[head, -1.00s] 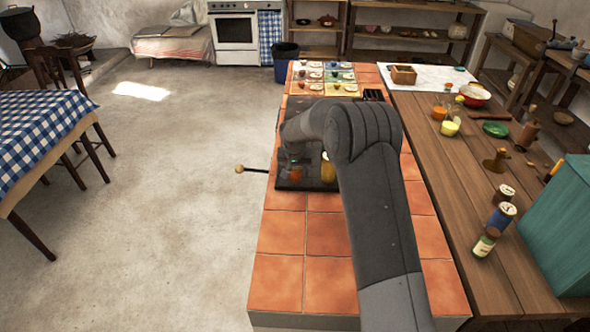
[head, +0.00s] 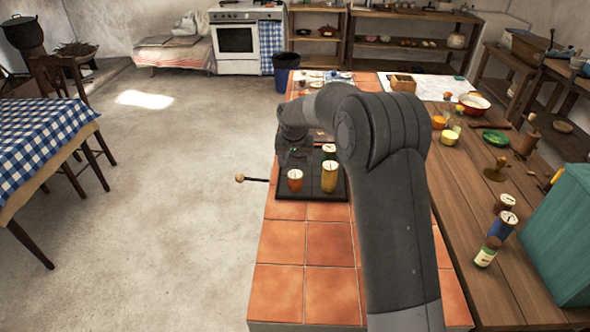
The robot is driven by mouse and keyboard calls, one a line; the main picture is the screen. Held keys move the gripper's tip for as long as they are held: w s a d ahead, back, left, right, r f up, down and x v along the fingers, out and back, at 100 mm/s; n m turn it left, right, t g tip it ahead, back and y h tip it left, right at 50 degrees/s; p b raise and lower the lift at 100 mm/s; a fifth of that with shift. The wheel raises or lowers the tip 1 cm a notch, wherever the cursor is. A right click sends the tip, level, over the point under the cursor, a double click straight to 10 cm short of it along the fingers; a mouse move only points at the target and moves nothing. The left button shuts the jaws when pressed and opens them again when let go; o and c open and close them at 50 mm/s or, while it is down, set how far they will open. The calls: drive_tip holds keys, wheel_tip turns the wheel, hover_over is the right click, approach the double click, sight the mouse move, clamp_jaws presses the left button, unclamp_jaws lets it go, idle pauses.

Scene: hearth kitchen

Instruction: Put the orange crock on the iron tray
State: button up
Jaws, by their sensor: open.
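The orange crock (head: 295,181), with a pale lid, stands upright on the front left part of the black iron tray (head: 312,196). A yellow crock (head: 330,179) stands to its right on the tray, and a green crock (head: 329,152) stands behind that one. My gripper (head: 293,158) is behind and above the orange crock, apart from it and empty as far as I can see. Its fingers are dark and small here, and my arm hides part of the area behind the tray.
The tray rests on an orange-tiled counter (head: 304,243), with bare tiles in front. A thin rod with a round knob (head: 239,178) juts left past the counter edge. Jars (head: 502,224), a green plate (head: 495,137) and a teal box (head: 560,235) stand on the wooden top at right.

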drive_tip(key=s+d+r+t, duration=0.1)
drive_tip(key=s+d+r, duration=0.5)
drive_tip(key=s+r, duration=0.35)
drive_tip(key=s+d+r, duration=0.7)
drive_tip(key=s+r, duration=0.2)
drive_tip(key=s, duration=0.1)
drive_tip(key=s+d, duration=0.3)
drive_tip(key=s, duration=0.9)
drive_tip(key=s+d+f+t, duration=0.1)
drive_tip(key=s+d, duration=0.2)
drive_tip(key=s, duration=0.9)
drive_tip(key=shift+d+f, duration=0.2)
drive_tip(key=shift+f, duration=0.05)
